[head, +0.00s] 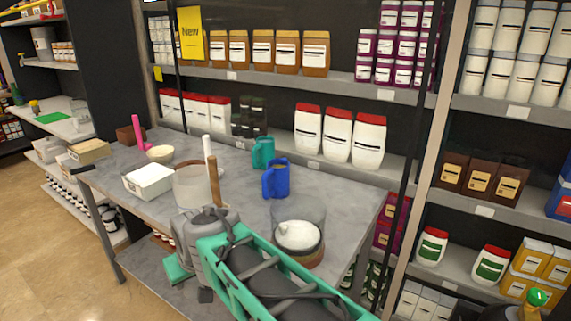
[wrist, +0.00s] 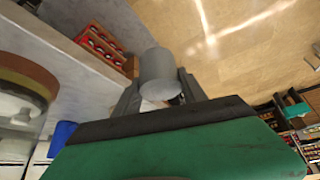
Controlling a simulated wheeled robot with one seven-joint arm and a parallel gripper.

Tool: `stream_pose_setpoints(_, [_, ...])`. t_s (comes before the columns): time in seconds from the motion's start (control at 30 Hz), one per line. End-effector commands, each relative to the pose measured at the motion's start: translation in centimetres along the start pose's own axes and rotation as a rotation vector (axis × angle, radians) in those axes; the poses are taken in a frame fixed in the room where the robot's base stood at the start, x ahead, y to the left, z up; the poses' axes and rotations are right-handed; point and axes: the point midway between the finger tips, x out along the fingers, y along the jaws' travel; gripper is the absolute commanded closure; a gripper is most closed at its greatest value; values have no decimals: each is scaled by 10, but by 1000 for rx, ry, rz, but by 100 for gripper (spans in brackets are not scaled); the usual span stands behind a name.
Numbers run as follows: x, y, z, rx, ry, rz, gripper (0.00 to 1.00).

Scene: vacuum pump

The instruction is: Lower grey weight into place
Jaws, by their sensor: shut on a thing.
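The grey weight (wrist: 158,68) is a plain light-grey cylinder in the wrist view. My gripper (wrist: 160,82) is shut on it, with one dark finger on each side. The bare floor shows beyond the weight. I cannot clearly make out the weight or the fingertips in the head view, where my green and grey arm covers the front of the table.
Stocked shelves (head: 345,82) stand behind. Open floor (head: 50,225) lies to the left.

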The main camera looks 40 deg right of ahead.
Motion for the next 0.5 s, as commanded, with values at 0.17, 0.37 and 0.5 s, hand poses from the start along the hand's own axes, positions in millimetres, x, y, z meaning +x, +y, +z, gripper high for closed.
stream_pose_setpoints(0.17, [-24,36,-32,5,-8,-9,100])
stream_pose_setpoints(0.37, [-71,133,-75,-9,-17,-33,100])
stream_pose_setpoints(0.5, [-111,213,-83,-29,-10,-41,100])
